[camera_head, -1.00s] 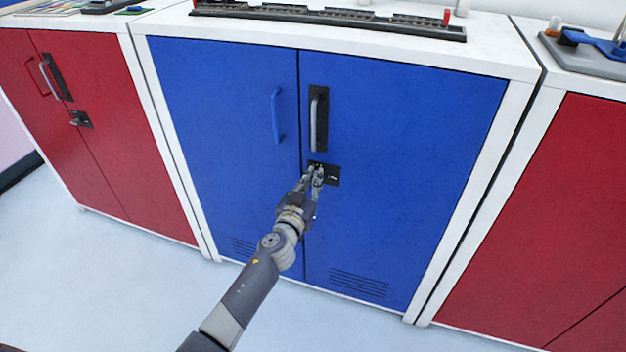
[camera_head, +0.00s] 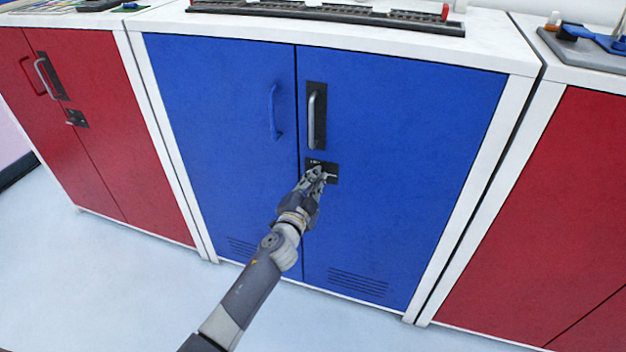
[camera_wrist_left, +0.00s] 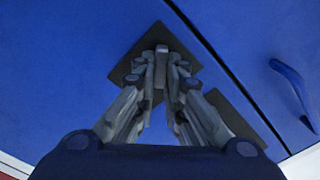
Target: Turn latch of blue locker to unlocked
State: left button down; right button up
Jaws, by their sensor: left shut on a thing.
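The blue locker (camera_head: 400,150) stands in the middle of the head view, both doors closed. Its latch is on a dark plate (camera_head: 328,168) below the grey handle (camera_head: 317,115) on the right door. My left gripper (camera_head: 320,172) is at this plate, its fingers shut on the latch. In the left wrist view the latch (camera_wrist_left: 161,65) is a small grey lever between the fingertips, in front of the dark plate. The fingers hide much of it, so its exact angle is hard to tell. My right gripper is not in view.
Red lockers stand to the left (camera_head: 100,140) and right (camera_head: 550,210), close beside the blue one. A blue handle (camera_head: 274,112) sticks out from the left blue door. A dark rail-like object (camera_head: 330,16) lies on the white top. The pale floor in front is clear.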

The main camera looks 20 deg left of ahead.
pick_arm(q)
jog(key=shift+w+d+f+m+b, duration=0.1)
jog(key=shift+m+b, duration=0.2)
jog(key=shift+m, duration=3.7)
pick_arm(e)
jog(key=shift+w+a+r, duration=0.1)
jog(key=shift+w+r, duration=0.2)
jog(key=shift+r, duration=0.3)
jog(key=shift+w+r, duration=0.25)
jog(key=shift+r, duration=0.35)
pick_arm(q)
jog(key=c, duration=1.7)
grip_release()
jog(key=shift+d+f, duration=0.1)
jog(key=shift+f, duration=0.05)
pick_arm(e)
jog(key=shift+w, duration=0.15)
pick_arm(q)
jog(key=s, duration=1.2)
jog(key=shift+a, duration=0.25)
